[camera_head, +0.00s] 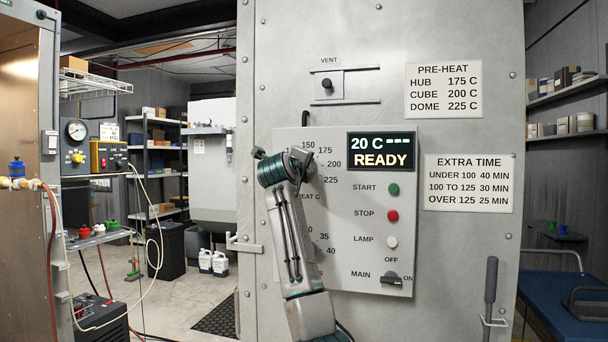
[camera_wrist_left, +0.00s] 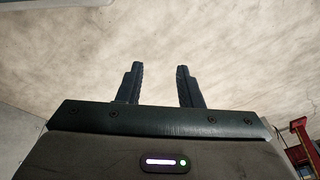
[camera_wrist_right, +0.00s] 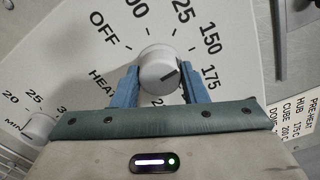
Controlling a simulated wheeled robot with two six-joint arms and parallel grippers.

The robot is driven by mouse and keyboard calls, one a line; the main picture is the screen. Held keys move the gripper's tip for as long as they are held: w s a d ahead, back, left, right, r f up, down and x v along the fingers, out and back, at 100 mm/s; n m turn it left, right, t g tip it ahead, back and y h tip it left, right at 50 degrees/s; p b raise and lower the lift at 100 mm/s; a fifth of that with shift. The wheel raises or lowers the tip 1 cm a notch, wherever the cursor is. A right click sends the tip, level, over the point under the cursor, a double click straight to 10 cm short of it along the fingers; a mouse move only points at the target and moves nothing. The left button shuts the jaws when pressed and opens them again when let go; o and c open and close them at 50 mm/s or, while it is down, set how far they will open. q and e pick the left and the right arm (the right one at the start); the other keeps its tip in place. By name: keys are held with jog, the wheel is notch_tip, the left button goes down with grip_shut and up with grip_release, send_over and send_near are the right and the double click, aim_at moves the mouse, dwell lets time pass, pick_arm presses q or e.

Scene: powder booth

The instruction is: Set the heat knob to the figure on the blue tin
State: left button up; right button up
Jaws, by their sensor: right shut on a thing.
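The heat knob (camera_wrist_right: 158,68) is a round, light grey knob with a dark line on its face. In the right wrist view the line points toward the 150 to 175 side; the exact setting is hard to read. My right gripper (camera_wrist_right: 161,80) is shut on it, one finger on each side. In the head view my right arm hides the knob on the control panel (camera_head: 340,265). The display (camera_head: 381,152) reads 20 C and READY. My left gripper (camera_wrist_left: 160,84) is open and empty above a pale floor. I cannot make out a blue tin.
A PRE-HEAT sign (camera_head: 443,90) lists hub 175 C, cube 200 C, dome 225 C. An EXTRA TIME sign (camera_head: 470,183) hangs below. A minutes knob (camera_wrist_right: 40,125) sits near the heat knob. Start, stop, lamp and main controls line the panel's right side.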

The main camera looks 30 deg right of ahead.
pick_arm(q)
jog(key=shift+w+r, duration=0.25)
jog(key=shift+r, duration=0.5)
pick_arm(e)
jog(key=shift+m, duration=0.6)
jog(key=o, duration=1)
jog(key=shift+c, duration=0.2)
pick_arm(q)
notch_tip(320, 180, up, 8)
jog(key=w+b, duration=0.1)
jog(key=b, duration=0.1)
jog(key=shift+d+r+t+b, duration=0.15)
jog(key=shift+d+t+b, duration=0.15)
jog(key=shift+d+b, duration=0.15)
pick_arm(e)
jog(key=v, duration=1)
jog(key=shift+s+a, duration=0.25)
jog(key=shift+s, duration=0.1)
pick_arm(q)
jog(key=shift+w, duration=0.1)
pick_arm(e)
jog(key=shift+f, duration=0.15)
